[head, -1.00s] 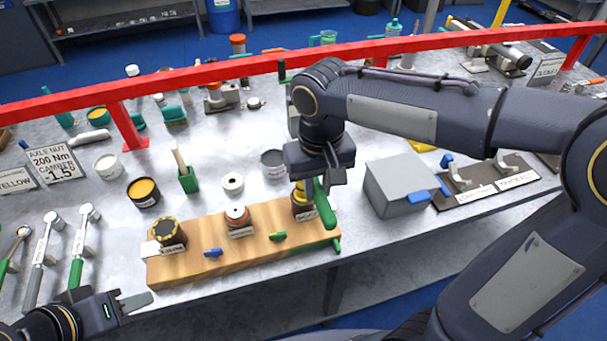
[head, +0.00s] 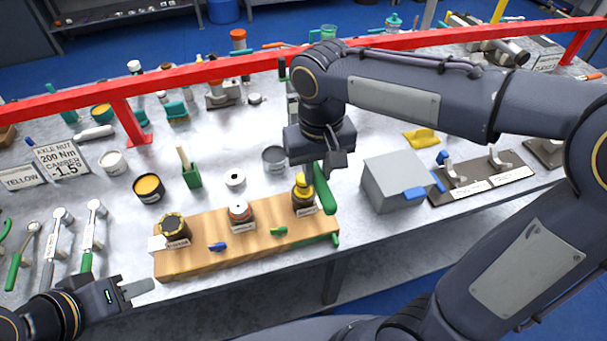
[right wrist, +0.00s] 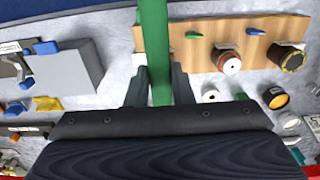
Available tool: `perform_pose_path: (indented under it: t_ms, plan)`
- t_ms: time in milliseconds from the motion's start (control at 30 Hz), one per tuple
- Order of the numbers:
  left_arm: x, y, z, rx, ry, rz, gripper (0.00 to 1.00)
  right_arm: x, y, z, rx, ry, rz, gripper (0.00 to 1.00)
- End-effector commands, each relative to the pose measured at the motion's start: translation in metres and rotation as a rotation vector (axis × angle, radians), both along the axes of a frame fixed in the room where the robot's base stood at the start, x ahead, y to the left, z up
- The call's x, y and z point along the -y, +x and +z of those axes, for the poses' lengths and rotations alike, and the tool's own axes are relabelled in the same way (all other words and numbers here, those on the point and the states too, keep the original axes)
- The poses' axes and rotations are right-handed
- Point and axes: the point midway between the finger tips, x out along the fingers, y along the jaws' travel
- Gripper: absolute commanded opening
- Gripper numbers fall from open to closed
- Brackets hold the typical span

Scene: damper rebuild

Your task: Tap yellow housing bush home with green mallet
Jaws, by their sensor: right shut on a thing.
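The green mallet (head: 325,190) is held in my right gripper (head: 322,172), and its green shaft (right wrist: 154,50) runs between the two fingers in the right wrist view. The yellow housing bush (head: 301,186) sits upright on a dark part at the right end of the wooden block (head: 265,237). The mallet is just right of the bush; I cannot tell if they touch. In the right wrist view the bush cannot be made out. My left gripper (head: 135,291) is empty, with its fingers near the table's front edge, left of the block.
Two other parts, one with a white top (head: 240,212) and one dark and gold (head: 173,229), stand on the block. A grey box (head: 397,182) is to the right. A red rail (head: 230,68) crosses behind. Several wrenches (head: 55,245) lie at left.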

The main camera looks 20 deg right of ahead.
Motion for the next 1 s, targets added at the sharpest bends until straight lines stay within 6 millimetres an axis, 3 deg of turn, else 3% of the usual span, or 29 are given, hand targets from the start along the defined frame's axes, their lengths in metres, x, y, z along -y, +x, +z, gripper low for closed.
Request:
perform_pose_path:
  t_ms: [167, 333, 367, 633, 1000]
  plan:
    - [0.0, 0.0, -0.025, 0.0, 0.0, 0.0, 0.36, 0.0, 0.0, -0.031, 0.001, 0.0, 0.0, 0.0]
    - [0.0, 0.0, -0.065, 0.0, 0.0, 0.0, 0.36, 0.0, 0.0, -0.082, 0.0, 0.0, 0.0, 0.0]
    - [0.0, -0.001, -0.051, -0.002, 0.0, -0.001, 0.36, 0.0, 0.001, -0.066, 0.003, 0.001, 0.0, 0.0]
    - [0.0, 0.0, -0.042, 0.0, 0.0, 0.0, 0.36, 0.0, 0.001, -0.057, 0.002, 0.001, 0.0, 0.0]
    - [0.0, 0.0, -0.01, 0.0, 0.0, 0.0, 0.36, 0.0, 0.001, -0.02, 0.003, 0.001, 0.0, 0.0]
